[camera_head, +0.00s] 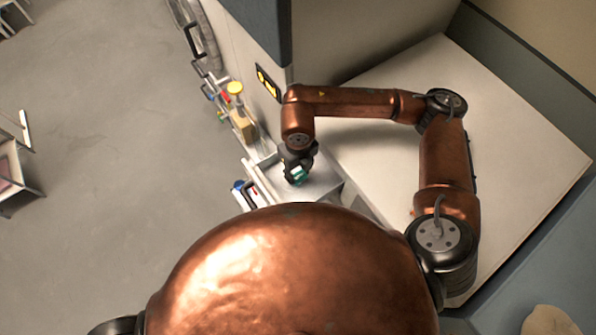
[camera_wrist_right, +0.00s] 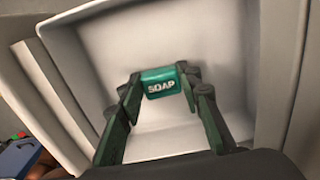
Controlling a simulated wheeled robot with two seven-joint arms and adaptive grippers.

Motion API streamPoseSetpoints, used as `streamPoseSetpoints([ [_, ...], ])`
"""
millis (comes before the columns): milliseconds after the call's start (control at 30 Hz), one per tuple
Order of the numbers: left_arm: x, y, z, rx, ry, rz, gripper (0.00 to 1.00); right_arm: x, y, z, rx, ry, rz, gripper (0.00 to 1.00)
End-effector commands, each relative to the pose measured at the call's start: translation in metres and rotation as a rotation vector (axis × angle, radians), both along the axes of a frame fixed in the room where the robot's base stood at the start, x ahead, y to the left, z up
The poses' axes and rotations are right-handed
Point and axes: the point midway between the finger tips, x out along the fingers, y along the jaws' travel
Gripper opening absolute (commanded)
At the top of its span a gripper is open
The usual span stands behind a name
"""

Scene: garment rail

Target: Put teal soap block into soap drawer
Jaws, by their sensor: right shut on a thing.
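The teal soap block (camera_wrist_right: 161,83) shows its "SOAP" lettering between the fingertips of my right gripper (camera_wrist_right: 160,82) in the wrist view. The gripper is shut on the block. Below and around it is the open soap drawer (camera_wrist_right: 95,55), a pale box with raised walls. The block is over the drawer's inside; I cannot tell whether it touches the floor. In the head view my right gripper (camera_head: 298,172) points down with the teal block (camera_head: 297,175) over the pale drawer (camera_head: 325,182). My left gripper is not in view.
A white worktop (camera_head: 380,150) lies right of the drawer. A yellow-topped item (camera_head: 235,89) and small colored things stand along the edge to the left. A blue object (camera_wrist_right: 20,158) lies outside the drawer wall. Open grey floor (camera_head: 100,130) is at the left.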

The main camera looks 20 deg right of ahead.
Motion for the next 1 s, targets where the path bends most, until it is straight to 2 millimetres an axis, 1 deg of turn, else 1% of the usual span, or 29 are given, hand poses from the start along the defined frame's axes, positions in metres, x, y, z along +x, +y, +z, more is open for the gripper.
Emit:
streamPoseSetpoints([
  [67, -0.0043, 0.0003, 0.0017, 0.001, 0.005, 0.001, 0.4, -0.0001, 0.0, -0.0059, 0.0, 0.0, 0.0, 0.17],
  [133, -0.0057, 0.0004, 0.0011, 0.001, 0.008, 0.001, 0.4, 0.0002, 0.0, -0.0071, 0.0, -0.002, 0.0, 0.17],
  [300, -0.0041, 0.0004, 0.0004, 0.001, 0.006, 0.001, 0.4, 0.0001, 0.0001, -0.0073, 0.001, -0.002, 0.0, 0.17],
  [467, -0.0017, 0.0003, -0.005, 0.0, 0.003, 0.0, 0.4, 0.0001, 0.0001, -0.0117, 0.001, -0.002, 0.0, 0.17],
  [500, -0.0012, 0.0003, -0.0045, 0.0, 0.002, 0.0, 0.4, 0.0001, 0.0001, -0.0112, 0.0, -0.001, 0.0, 0.34],
  [733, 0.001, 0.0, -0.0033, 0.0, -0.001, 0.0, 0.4, 0.0001, 0.0001, -0.0101, 0.001, -0.002, -0.001, 0.5],
  [1000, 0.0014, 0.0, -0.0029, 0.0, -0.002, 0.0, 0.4, 0.0001, 0.0001, -0.0097, 0.0, -0.001, -0.001, 0.5],
])
